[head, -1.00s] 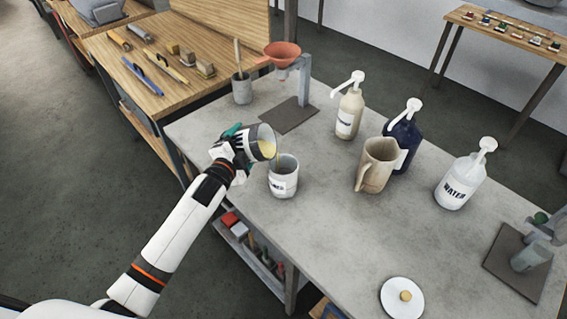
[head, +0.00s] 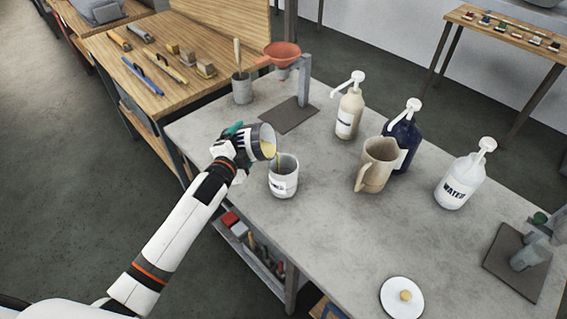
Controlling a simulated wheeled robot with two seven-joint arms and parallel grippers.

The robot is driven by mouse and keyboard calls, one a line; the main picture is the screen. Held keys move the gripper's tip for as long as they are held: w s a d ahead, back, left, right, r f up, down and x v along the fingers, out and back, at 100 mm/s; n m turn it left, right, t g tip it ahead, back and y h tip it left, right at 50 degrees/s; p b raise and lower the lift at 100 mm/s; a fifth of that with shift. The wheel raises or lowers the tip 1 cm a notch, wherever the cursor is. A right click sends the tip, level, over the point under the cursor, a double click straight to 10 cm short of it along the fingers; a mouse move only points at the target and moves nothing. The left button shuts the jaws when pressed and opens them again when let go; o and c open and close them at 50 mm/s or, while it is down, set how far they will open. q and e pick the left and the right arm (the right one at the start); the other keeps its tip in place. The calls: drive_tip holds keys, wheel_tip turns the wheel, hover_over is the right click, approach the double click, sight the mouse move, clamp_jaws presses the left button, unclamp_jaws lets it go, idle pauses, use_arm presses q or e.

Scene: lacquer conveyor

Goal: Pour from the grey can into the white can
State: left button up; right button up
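The grey can (head: 266,136) is held tilted by my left gripper (head: 243,146), its mouth facing right and down. Yellowish liquid shows at its mouth, and a thin stream runs down toward the white can. The white can (head: 284,183) stands upright on the grey table, just right of and below the gripper, with a label on its front. Its inside bottom is not clear to see. My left gripper is shut around the grey can. My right gripper is not in view.
A beige jug (head: 376,167) and pump bottles, beige (head: 349,113), dark blue (head: 405,137) and white (head: 459,184), stand to the right. A red funnel on a stand (head: 283,52) and a grey pot (head: 242,89) are behind. A white lid (head: 402,298) lies in front.

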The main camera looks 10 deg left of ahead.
use_arm(q)
drive_tip(key=shift+r, duration=0.35)
idle(0.8)
drive_tip(key=shift+d+f+m+y, duration=0.1)
drive_tip(key=shift+d+m+y, duration=0.2)
drive_tip(key=shift+d+m, duration=0.4)
idle(1.3)
drive_tip(key=shift+a, duration=0.15)
